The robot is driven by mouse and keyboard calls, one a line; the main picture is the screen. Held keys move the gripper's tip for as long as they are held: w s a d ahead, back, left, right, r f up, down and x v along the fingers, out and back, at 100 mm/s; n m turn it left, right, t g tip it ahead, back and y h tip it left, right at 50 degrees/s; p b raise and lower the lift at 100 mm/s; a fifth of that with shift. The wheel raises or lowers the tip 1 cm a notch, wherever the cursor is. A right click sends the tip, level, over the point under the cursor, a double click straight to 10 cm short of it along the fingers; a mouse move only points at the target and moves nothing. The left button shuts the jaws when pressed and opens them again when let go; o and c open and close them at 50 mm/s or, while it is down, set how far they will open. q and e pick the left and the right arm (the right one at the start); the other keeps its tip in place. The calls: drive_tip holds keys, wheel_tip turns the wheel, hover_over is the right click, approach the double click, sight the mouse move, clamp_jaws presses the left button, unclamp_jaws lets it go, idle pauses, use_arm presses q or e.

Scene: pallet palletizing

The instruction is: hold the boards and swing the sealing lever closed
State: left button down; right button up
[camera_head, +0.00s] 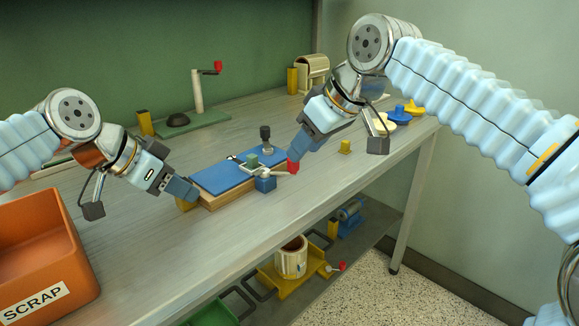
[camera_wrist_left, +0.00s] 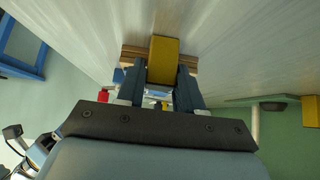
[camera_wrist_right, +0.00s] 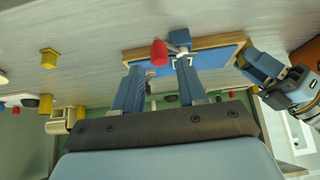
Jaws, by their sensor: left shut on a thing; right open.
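The boards (camera_head: 215,202) lie on the bench, a blue panel (camera_head: 218,177) over a wood-coloured edge. A yellow block (camera_wrist_left: 164,58) is at their left end. My left gripper (camera_head: 182,192) is shut on this block. The sealing lever (camera_head: 272,172) is a metal arm with a red grip (camera_head: 293,166), lying near the boards' right end by a blue block (camera_head: 265,184). My right gripper (camera_head: 297,150) is open just above the red grip. In the right wrist view the red grip (camera_wrist_right: 159,53) shows between the fingertips; contact cannot be told.
An orange SCRAP bin (camera_head: 35,255) stands at the front left. A cranked post (camera_head: 198,92) is behind the boards. A small yellow piece (camera_head: 345,146) and coloured knobs (camera_head: 400,116) lie to the right. A lower shelf holds a white cylinder (camera_head: 291,258). The front bench strip is clear.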

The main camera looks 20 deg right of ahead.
drive_tip(key=shift+x, duration=2)
clamp_jaws()
drive_tip(key=shift+f, duration=0.15)
